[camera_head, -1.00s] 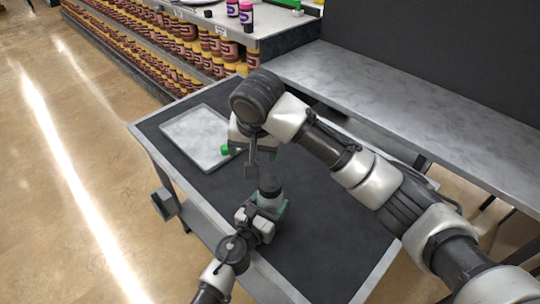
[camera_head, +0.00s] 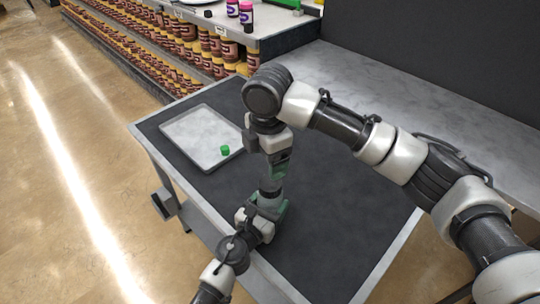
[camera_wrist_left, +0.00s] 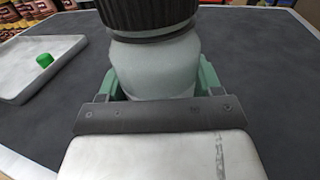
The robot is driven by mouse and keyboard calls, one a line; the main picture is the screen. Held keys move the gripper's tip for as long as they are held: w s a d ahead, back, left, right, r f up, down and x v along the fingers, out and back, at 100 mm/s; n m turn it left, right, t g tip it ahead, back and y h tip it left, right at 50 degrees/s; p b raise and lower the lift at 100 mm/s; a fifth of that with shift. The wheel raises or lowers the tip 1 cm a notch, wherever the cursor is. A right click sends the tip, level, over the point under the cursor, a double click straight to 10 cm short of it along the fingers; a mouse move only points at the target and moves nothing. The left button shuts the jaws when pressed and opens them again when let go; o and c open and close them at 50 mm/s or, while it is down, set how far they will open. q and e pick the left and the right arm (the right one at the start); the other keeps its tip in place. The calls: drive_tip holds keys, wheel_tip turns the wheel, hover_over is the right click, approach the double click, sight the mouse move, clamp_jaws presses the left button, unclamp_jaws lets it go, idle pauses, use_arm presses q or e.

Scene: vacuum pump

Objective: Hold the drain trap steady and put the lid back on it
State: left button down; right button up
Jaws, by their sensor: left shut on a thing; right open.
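The drain trap (camera_wrist_left: 155,68) is a pale, rounded jar with a black ribbed top (camera_wrist_left: 148,12). It stands upright on the dark table mat; its top also shows in the head view (camera_head: 270,186). My left gripper (camera_head: 267,206) is shut around the jar's body, with green fingers on both sides (camera_wrist_left: 155,85). My right gripper (camera_head: 276,172) is open, pointing down directly above the black top; I cannot tell whether it touches it. A small green cap (camera_head: 225,150) lies in the tray. I cannot tell whether the black top is a separate lid.
A shallow grey metal tray (camera_head: 179,128) lies on the mat at the table's far left. The mat (camera_head: 335,230) is clear to the right of the trap. A grey counter (camera_head: 400,92) and shelves with jars (camera_head: 150,45) stand behind.

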sight(270, 183)
drive_tip(key=n, duration=0.3)
drive_tip(key=shift+s+d, duration=0.15)
drive_tip(key=shift+d, duration=0.1)
drive_tip(key=shift+f, duration=4)
drive_tip(key=shift+c, duration=0.2)
